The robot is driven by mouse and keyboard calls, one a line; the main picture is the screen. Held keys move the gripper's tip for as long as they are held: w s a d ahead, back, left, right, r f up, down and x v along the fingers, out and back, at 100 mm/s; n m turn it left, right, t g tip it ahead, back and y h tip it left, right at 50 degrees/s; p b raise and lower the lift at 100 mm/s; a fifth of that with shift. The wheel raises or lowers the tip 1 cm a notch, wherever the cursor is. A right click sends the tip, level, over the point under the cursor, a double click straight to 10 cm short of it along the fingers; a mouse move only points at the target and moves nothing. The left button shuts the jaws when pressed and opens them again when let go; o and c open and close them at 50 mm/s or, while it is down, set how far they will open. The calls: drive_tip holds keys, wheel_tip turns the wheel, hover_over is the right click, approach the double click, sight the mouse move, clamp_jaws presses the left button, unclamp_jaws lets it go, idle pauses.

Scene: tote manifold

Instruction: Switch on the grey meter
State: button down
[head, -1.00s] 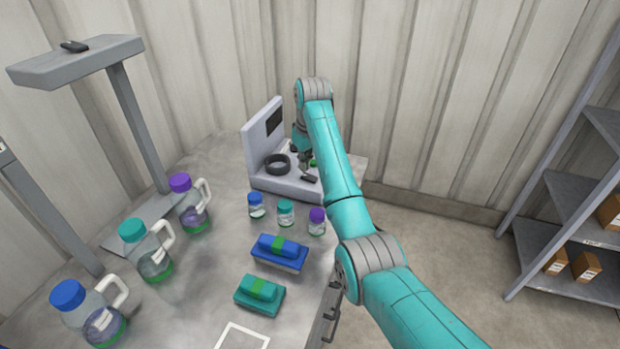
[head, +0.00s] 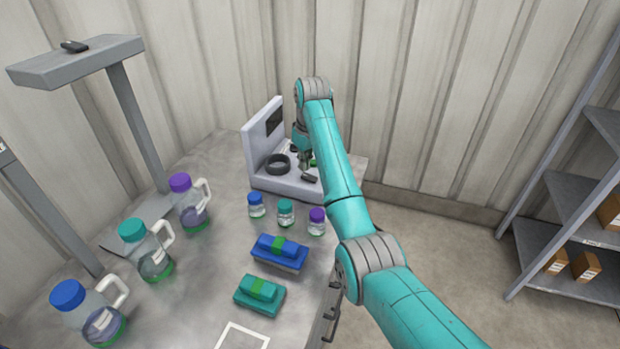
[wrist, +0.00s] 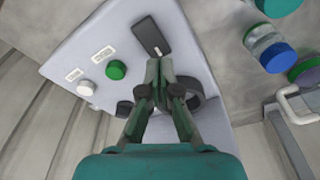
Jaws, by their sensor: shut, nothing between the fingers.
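The grey meter (head: 262,150) stands at the back of the bench, with an upright panel bearing a dark screen (head: 274,121) and a flat base. A black ring (head: 278,164) sits on the base. In the wrist view the base (wrist: 110,40) carries a green round button (wrist: 116,70), a white round knob (wrist: 86,88) and a dark rectangular piece (wrist: 152,36). My gripper (wrist: 162,62) is shut and empty, its tips over the base close to the near end of the dark piece. I cannot tell whether they touch. In the head view my gripper (head: 306,168) is partly hidden by my arm.
Three small jars, including a teal-lidded one (head: 286,213), stand in front of the meter. A blue case (head: 279,252) and a teal case (head: 259,293) lie nearer. Handled bottles (head: 147,250) and a grey stand (head: 140,130) are at left. A shelf rack (head: 575,190) is at right.

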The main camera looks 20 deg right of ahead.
sight(305, 175)
drive_tip(key=shift+f, duration=1.3)
idle(0.8)
drive_tip(key=shift+r, duration=3.55)
